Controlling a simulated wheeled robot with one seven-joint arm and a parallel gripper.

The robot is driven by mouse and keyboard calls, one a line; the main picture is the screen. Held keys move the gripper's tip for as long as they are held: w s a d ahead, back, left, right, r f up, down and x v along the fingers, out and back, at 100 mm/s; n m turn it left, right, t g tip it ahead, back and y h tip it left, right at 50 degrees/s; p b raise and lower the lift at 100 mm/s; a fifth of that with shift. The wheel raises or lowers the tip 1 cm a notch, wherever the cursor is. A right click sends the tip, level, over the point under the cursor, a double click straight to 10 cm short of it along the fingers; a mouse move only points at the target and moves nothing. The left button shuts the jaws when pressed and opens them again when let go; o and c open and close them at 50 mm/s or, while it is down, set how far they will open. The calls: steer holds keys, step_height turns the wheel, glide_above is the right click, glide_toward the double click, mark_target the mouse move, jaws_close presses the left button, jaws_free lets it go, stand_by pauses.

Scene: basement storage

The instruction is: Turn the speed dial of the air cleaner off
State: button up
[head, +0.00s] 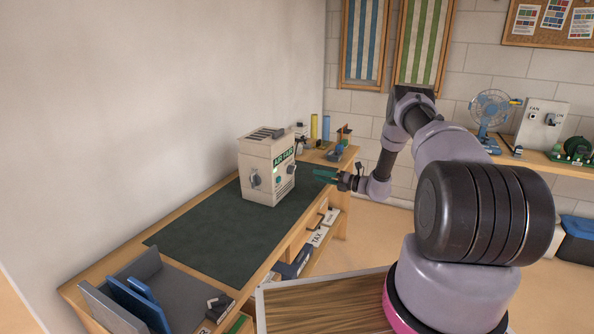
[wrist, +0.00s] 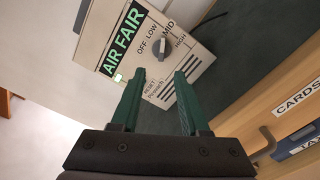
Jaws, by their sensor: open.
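The air cleaner (head: 262,160) is a cream box marked AIR FAIR, standing on the desk's dark green mat. Its labelled face shows in the wrist view (wrist: 118,58). The grey speed dial (wrist: 162,49) is ringed by OFF, LOW, MID and HIGH. Its ridge stands nearly upright in that view, towards LOW and MID; I cannot tell exactly which mark it points at. A small light near the label glows green. My gripper (head: 325,175) is open and empty, to the right of the labelled face. Its green fingers (wrist: 160,76) point at the face below the dial, apart from it.
The desk mat (head: 197,240) is clear in front of the cleaner. A grey file holder (head: 165,285) stands at the near end. Bottles and small items stand behind the cleaner. Labelled boxes sit on the shelf below. A blue fan (head: 490,110) stands on the right bench.

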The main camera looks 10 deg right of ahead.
mark_target(291, 170)
steer(key=x, duration=1)
steer(key=shift+w+a+f, duration=0.15)
steer(key=shift+w+a, duration=0.1)
steer(key=shift+w, duration=0.05)
jaws_close()
